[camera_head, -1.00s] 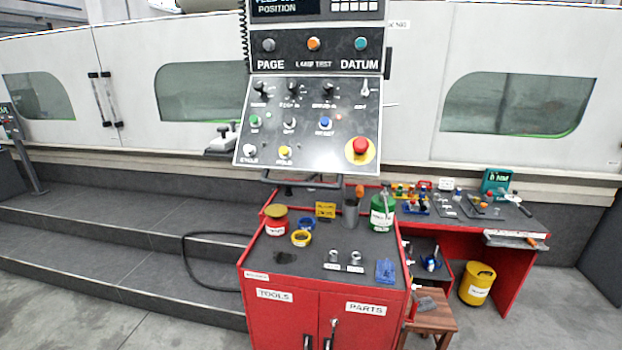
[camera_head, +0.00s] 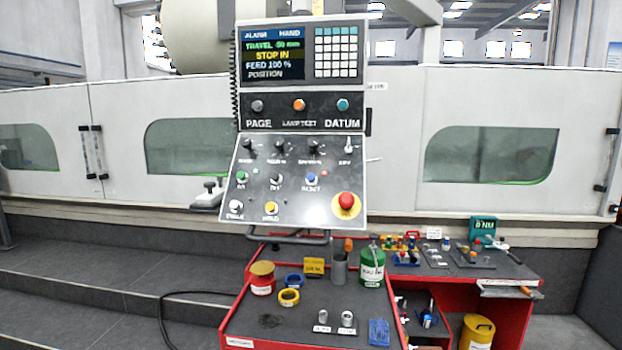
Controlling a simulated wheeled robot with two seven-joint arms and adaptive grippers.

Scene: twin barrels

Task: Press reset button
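The blue reset button (camera_head: 311,179) sits on the sloped lower control panel (camera_head: 285,205), with a RESET label just below it. The red emergency knob (camera_head: 346,201) on a yellow base is to its lower right. A green button (camera_head: 242,176) and a black switch (camera_head: 276,179) are in the same row to its left. A white button (camera_head: 236,206) and a yellow button (camera_head: 271,208) are in the row below. The screen (camera_head: 273,54) above reads ALARM, HAND, STOP IN. Neither of my grippers is in view.
A red tool cabinet (camera_head: 237,342) stands below the panel, holding a green can (camera_head: 372,266), a red jar (camera_head: 262,279) and blue and yellow rings. A red workbench (camera_head: 525,292) is to the right. Dark steps (camera_head: 90,285) lie on the left.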

